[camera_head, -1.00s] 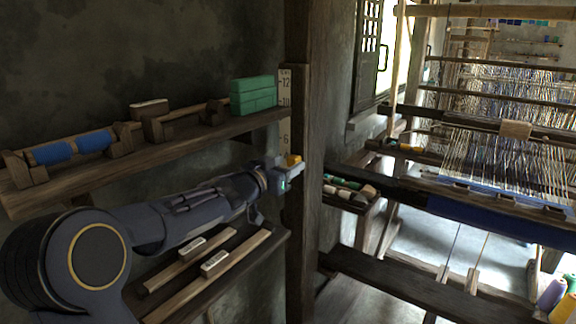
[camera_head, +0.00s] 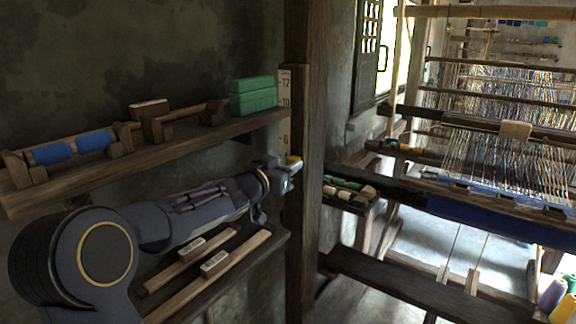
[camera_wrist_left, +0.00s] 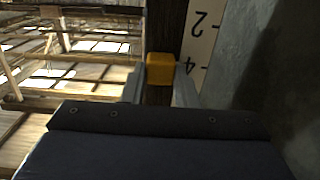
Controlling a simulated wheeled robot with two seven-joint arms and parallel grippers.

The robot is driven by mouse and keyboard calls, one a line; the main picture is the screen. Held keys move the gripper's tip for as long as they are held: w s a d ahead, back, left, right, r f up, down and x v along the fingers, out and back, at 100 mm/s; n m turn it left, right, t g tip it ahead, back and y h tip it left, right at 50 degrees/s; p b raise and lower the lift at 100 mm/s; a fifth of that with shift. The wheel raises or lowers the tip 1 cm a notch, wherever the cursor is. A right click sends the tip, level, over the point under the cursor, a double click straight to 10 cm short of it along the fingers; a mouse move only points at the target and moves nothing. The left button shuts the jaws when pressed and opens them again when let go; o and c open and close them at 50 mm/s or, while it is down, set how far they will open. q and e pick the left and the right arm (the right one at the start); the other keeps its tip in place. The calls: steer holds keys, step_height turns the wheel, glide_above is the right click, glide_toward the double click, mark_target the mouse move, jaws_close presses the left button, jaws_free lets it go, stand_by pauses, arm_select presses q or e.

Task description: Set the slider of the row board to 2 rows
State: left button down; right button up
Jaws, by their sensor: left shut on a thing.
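The row board (camera_head: 285,102) is a pale upright scale with dark numbers, fixed beside the wooden post; 12, 10 and 6 can be read in the head view. Its lower part is hidden by my left gripper. The slider is a small yellow block (camera_head: 294,158). My left gripper (camera_head: 289,166) is shut on it. In the left wrist view the yellow slider (camera_wrist_left: 160,69) sits between the two fingertips, level with about the 4 on the row board (camera_wrist_left: 197,45). The 2 shows farther up in that picture, upside down. My right gripper is not in view.
A wooden shelf (camera_head: 190,138) with green boxes (camera_head: 253,97) and blue rolls (camera_head: 95,140) runs above my left arm. A lower shelf (camera_head: 274,246) holds wooden slats. The dark post (camera_head: 303,225) stands right beside the gripper; the loom fills the right side.

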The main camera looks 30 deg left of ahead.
arm_select(q)
step_height(320, 180, down, 5)
steer(key=b, duration=0.3)
steer(key=shift+r, duration=0.15)
steer(key=c, duration=1.1)
jaws_free()
glide_toward(297, 175)
steer(key=shift+s+a+p, duration=0.1)
steer(key=shift+s+p, duration=0.3)
steer(key=shift+s, duration=0.6)
